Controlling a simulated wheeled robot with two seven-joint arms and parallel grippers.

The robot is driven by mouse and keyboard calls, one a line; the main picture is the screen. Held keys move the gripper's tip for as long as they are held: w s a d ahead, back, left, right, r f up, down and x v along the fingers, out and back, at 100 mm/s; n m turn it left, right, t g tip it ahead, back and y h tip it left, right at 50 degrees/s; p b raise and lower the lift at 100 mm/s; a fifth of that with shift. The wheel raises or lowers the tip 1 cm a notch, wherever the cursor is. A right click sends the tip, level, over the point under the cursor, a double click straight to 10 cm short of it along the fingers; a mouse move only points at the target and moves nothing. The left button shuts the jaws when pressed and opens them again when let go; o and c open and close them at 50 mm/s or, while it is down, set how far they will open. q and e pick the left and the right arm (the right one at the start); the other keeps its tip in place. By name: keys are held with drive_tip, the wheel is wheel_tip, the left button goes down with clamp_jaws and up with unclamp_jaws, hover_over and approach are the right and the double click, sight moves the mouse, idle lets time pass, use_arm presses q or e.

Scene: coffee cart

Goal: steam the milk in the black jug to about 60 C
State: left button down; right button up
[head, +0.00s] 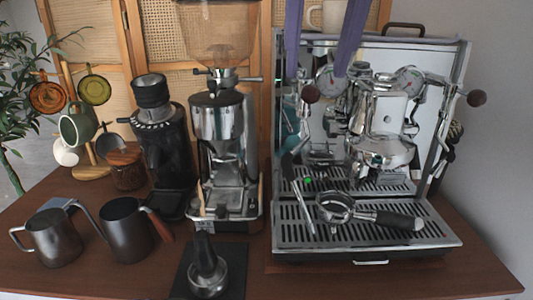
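The black jug (122,232) with a wooden handle stands upright on the counter at the left; its inside is too dark to tell the milk level. A grey metal jug (54,238) stands left of it. The espresso machine (455,150) is at the right, with a steam wand (302,203) hanging at its left front over the drip tray. Two purple fingers, which look like my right gripper (319,72), hang in from the top edge in front of the machine. They are apart with nothing held between them, far from the black jug. My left gripper is not in view.
A portafilter (402,220) lies on the drip tray (380,242). A tamper (207,275) stands on a black mat (237,277) at the front. A tall grinder (222,135) and a black grinder (163,150) stand behind. A mug rack (90,172) is at left. The front right counter is clear.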

drive_tip(key=shift+w+f, duration=0.2)
drive_tip(key=shift+f, duration=0.15)
